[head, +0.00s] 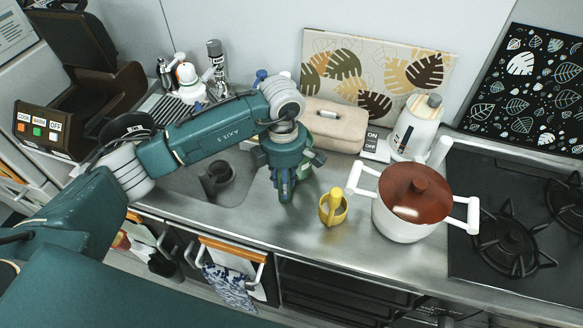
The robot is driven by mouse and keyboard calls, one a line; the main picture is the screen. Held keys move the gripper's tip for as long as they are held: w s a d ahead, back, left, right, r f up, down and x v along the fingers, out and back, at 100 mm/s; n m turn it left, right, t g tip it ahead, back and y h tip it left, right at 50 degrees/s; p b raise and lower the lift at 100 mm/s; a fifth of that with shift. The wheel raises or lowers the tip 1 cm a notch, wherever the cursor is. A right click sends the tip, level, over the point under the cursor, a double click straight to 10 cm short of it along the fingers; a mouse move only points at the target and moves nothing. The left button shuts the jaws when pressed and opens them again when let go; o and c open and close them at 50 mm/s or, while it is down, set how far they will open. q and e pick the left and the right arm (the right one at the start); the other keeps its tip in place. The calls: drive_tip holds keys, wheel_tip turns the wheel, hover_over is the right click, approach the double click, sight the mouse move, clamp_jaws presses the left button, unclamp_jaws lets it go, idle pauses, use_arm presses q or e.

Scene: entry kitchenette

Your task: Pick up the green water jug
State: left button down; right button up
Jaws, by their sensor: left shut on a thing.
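My left gripper (286,188) reaches down over the steel counter, right of the sink. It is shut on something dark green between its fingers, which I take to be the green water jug. The jug is almost wholly hidden by the teal gripper, so I cannot make out its outline or handle. I cannot tell whether it touches the counter. My right gripper is not in view.
A dark cup (217,176) is at the sink. The hob (510,240) lies far right.

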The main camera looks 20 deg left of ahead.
use_arm(q)
drive_tip(key=shift+w+r, duration=0.1)
drive_tip(key=shift+r, duration=0.1)
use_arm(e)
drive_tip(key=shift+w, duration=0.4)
use_arm(q)
drive_tip(key=shift+r, duration=0.55)
wheel_tip(320, 180, up, 9)
drive_tip(key=b, duration=0.3)
drive_tip(key=shift+w+r, duration=0.1)
wheel_tip(320, 180, up, 10)
drive_tip(key=shift+f+b, duration=0.25)
drive_tip(key=shift+b, duration=0.2)
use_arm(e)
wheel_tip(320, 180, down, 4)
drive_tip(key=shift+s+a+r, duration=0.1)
use_arm(q)
drive_tip(key=shift+s+f, duration=0.1)
drive_tip(key=shift+s, duration=0.1)
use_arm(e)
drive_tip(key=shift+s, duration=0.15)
